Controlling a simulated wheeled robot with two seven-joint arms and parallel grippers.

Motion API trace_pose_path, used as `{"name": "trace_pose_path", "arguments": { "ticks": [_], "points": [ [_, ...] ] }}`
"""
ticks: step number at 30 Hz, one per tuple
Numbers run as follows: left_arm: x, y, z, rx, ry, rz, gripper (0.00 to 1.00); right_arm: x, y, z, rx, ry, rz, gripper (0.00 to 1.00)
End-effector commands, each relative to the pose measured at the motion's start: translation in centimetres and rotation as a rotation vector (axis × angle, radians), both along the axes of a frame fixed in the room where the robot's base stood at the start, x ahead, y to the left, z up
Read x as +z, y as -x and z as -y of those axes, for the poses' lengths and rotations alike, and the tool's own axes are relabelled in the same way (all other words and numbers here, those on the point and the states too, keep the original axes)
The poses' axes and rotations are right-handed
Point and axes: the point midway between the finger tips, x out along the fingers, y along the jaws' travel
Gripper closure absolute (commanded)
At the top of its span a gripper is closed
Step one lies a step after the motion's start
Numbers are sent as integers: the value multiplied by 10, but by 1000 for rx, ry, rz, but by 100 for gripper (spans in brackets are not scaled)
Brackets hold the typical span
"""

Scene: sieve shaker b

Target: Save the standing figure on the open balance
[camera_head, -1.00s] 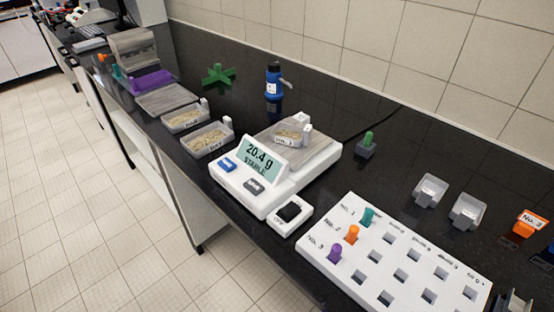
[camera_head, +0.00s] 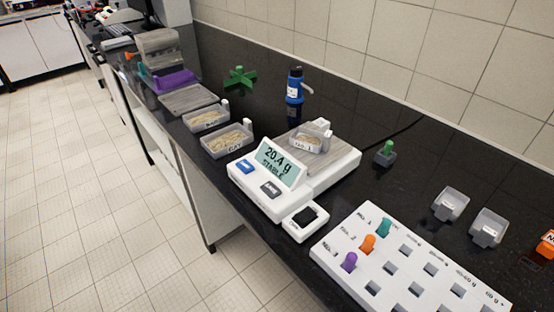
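The open balance (camera_head: 331,171) stands on the black bench, white with a grey pan. Its display (camera_head: 279,163) reads 20.4 g and STABLE. A small clear tray labelled No. 1 (camera_head: 307,144) sits on the pan with tan material in it. A blue button (camera_head: 245,167) and a grey button (camera_head: 271,189) are on the balance's front. A small white device with a black top (camera_head: 306,217) lies at the balance's front right corner. Neither of my grippers shows in this view.
A white board (camera_head: 399,281) with teal (camera_head: 384,228), orange (camera_head: 367,244) and purple (camera_head: 348,262) pegs lies at the front right. Trays of tan material (camera_head: 228,139) stand left of the balance. A blue bottle (camera_head: 294,87), a green peg (camera_head: 386,150) and two empty trays (camera_head: 451,203) stand on the bench.

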Motion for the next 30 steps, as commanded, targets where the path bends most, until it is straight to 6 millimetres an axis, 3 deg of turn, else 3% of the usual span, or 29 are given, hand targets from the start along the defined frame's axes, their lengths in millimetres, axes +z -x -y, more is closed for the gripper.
{"name": "trace_pose_path", "arguments": {
  "ticks": [2,10,30],
  "points": [
    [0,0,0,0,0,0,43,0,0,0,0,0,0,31],
    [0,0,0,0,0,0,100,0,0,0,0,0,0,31],
    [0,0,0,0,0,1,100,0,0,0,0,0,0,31]
  ]
}}
